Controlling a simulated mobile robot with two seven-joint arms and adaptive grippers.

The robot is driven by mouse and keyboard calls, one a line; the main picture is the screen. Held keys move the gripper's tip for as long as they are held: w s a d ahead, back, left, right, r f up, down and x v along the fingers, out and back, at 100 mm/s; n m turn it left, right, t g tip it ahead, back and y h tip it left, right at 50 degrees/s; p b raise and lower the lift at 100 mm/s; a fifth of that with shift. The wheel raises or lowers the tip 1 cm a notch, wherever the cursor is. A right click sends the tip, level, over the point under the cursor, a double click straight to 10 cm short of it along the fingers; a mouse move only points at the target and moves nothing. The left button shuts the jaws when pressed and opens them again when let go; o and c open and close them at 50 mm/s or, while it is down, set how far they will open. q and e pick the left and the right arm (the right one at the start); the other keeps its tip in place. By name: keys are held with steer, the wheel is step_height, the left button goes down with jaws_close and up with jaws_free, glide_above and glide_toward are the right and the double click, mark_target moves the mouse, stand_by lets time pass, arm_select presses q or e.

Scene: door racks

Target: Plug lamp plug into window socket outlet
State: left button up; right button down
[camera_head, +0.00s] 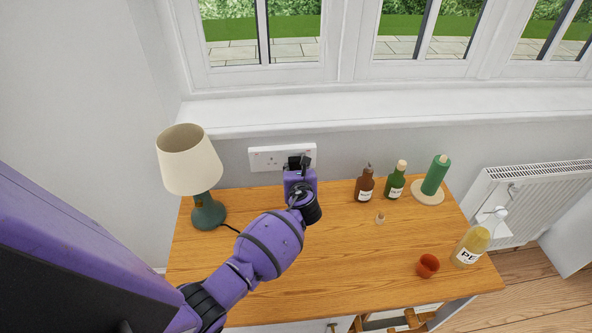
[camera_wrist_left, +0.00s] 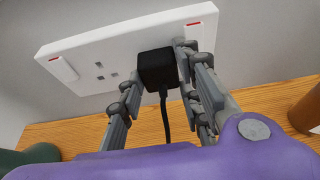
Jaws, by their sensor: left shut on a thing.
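The white double socket outlet (camera_head: 264,160) is on the wall below the window sill; it also fills the top of the left wrist view (camera_wrist_left: 110,48). My left gripper (camera_head: 299,163) is at its right half, shut on the black lamp plug (camera_wrist_left: 157,70). The plug is up against the right half of the plate, its cord hanging down. Its pins are hidden, so I cannot tell how far in it sits. The left half's holes are bare. The lamp (camera_head: 208,213), with cream shade and green base, stands at the table's left. My right gripper is not in view.
The wooden table (camera_head: 300,285) has free room at its front middle.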

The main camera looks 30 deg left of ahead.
arm_select(q)
steer(key=shift+w+a, duration=0.1)
steer(key=o, duration=1.4)
steer(key=shift+c, duration=0.2)
steer(key=v, duration=1.2)
